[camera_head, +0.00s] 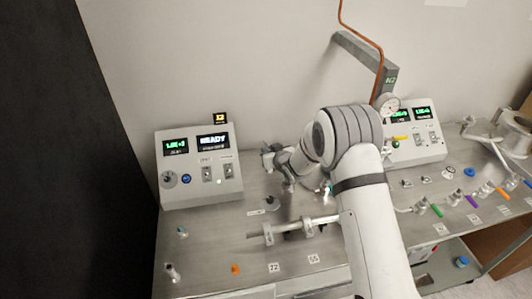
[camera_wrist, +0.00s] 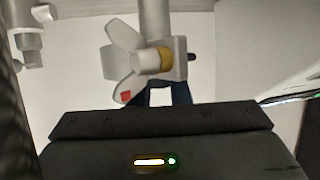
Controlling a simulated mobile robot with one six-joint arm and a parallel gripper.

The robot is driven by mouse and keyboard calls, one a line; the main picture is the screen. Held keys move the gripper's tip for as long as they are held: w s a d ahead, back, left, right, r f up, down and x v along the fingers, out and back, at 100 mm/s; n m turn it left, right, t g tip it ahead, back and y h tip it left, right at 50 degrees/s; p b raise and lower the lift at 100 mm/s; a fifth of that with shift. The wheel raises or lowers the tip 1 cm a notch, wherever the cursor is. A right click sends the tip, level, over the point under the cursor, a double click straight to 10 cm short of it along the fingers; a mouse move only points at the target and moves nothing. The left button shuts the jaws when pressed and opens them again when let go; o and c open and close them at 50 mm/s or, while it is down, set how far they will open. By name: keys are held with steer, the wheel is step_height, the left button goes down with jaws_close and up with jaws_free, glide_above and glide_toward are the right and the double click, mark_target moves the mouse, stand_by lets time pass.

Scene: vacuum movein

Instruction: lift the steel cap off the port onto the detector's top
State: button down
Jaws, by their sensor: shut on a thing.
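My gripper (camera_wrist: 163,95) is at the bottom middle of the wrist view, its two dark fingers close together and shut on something. The held thing is mostly hidden, so I cannot make out the steel cap's shape. Just beyond the fingers is a pale metal fitting (camera_wrist: 118,62) with rounded, wing-like plates, a yellow band and a small red square. I cannot tell whether this fitting is the detector or the port, or whether the held thing touches it. In the head view, my arm largely hides the bench around the gripper.
A grey control box (camera_head: 198,190) reading READY stands left on the bench. Another control box (camera_head: 418,150) stands behind my arm to the right. A horizontal metal tube (camera_head: 290,228) lies in front. Several coloured-handled fittings and an orange cable (camera_head: 376,50) are to the right.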

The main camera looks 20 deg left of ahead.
step_height(320, 180, up, 10)
steer(key=b, duration=0.2)
steer(key=shift+f+b, duration=0.1)
steer(key=shift+b, duration=0.25)
step_height(320, 180, up, 3)
steer(key=shift+r+p, duration=0.15)
steer(key=shift+p, duration=0.8)
